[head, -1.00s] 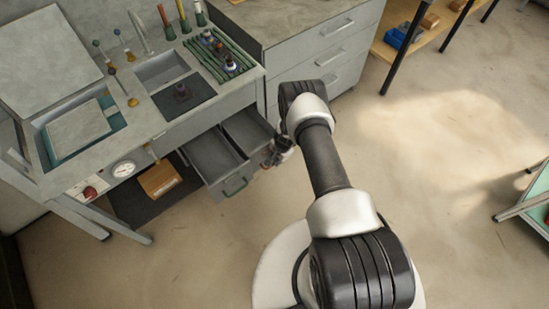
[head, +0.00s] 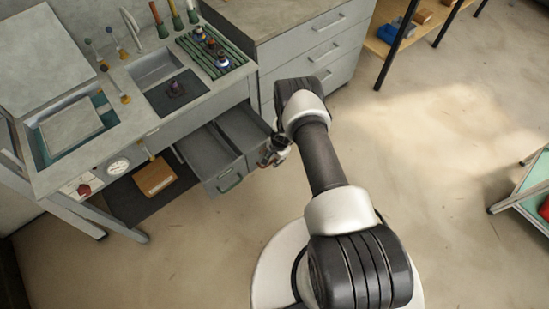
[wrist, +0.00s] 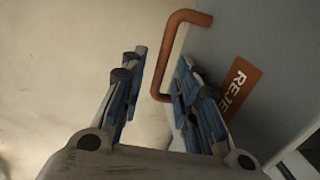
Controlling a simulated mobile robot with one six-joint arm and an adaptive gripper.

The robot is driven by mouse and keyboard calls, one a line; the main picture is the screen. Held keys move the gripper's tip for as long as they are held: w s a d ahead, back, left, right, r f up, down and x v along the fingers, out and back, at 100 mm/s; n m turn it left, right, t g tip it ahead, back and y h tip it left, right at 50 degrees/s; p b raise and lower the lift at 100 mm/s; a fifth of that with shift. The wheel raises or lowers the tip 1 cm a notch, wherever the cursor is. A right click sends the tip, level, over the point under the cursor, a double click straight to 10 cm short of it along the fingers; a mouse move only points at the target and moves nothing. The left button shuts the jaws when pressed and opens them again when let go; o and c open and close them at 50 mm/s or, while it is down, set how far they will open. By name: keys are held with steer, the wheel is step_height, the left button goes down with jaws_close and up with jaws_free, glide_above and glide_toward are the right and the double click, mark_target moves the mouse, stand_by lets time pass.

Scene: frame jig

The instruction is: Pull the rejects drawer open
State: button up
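The rejects drawer shows in the wrist view as a grey front (wrist: 285,55) with an orange label (wrist: 239,88) reading "REJE", partly cut off. Its orange bar handle (wrist: 163,62) lies between my gripper's two blue-padded fingers. My gripper (wrist: 162,65) is open, with a gap visible on each side of the bar. In the head view, my gripper (head: 273,153) is small and partly behind my arm, at the right drawer (head: 243,127). That drawer stands partly out.
Left of it, another drawer (head: 207,150) with a green handle (head: 230,183) is also out. A grey cabinet (head: 315,50) stands right of the bench. A brown box (head: 154,178) sits under the bench. The floor (head: 440,150) to the right is clear.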

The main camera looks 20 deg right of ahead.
step_height(320, 180, up, 12)
steer(key=s, duration=0.2)
steer(key=shift+d, duration=0.35)
steer(key=shift+f, duration=0.1)
stand_by(0.4)
